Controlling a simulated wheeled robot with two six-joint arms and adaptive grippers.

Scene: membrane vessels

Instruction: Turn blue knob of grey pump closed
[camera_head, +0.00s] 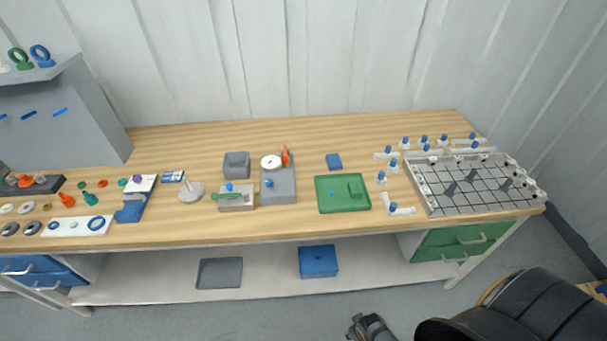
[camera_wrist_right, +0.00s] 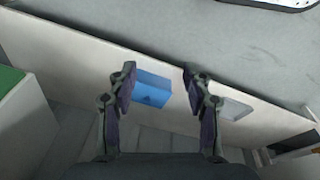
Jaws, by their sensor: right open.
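A grey pump block (camera_head: 280,192) stands on the workbench, left of centre in the head view. It bears a small blue knob (camera_head: 269,183), a round white gauge (camera_head: 271,163) and an orange handle (camera_head: 285,156). Whether the knob is open or closed is too small to tell. My right gripper (camera_head: 368,325) is at the bottom of the head view, in front of the bench and far from the pump. In the right wrist view its two fingers (camera_wrist_right: 158,72) are apart with nothing between them. My left gripper is not in view.
Beside the pump, a light grey block (camera_head: 237,202) bears a green lever and another blue knob. A grey bin (camera_head: 236,164) and a green tray (camera_head: 343,207) stand nearby. Below are a blue box (camera_head: 318,262), also in the wrist view (camera_wrist_right: 150,90), and a grey tray (camera_head: 219,273).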

